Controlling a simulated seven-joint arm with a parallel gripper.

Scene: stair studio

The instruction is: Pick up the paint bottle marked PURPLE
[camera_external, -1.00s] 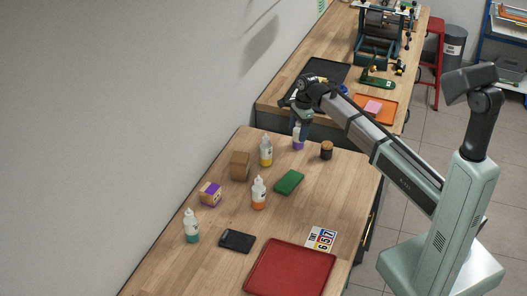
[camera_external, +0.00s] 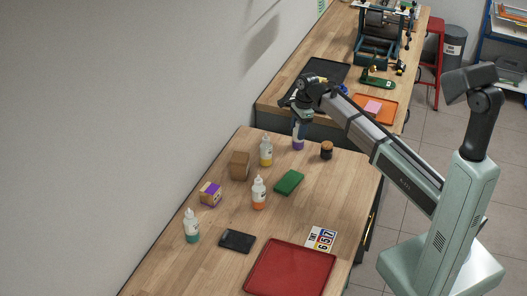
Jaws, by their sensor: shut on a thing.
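The purple paint bottle (camera_external: 298,143) stands upright at the far end of the near wooden table, with purple showing in its lower part. My gripper (camera_external: 300,121) points down over it and is shut on its upper part, hiding the cap and nozzle. Whether the bottle's base touches the table is too small to tell. Other paint bottles stand apart: a yellow one (camera_external: 266,152), an orange one (camera_external: 259,194) and a teal one (camera_external: 192,228). Their label text is too small to read.
A dark jar (camera_external: 326,151) stands just right of the purple bottle. A cardboard box (camera_external: 240,166), green block (camera_external: 289,182), purple-and-tan box (camera_external: 210,194), black phone (camera_external: 237,241), number card (camera_external: 320,239) and red tray (camera_external: 290,272) lie nearer. The wall runs along the left.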

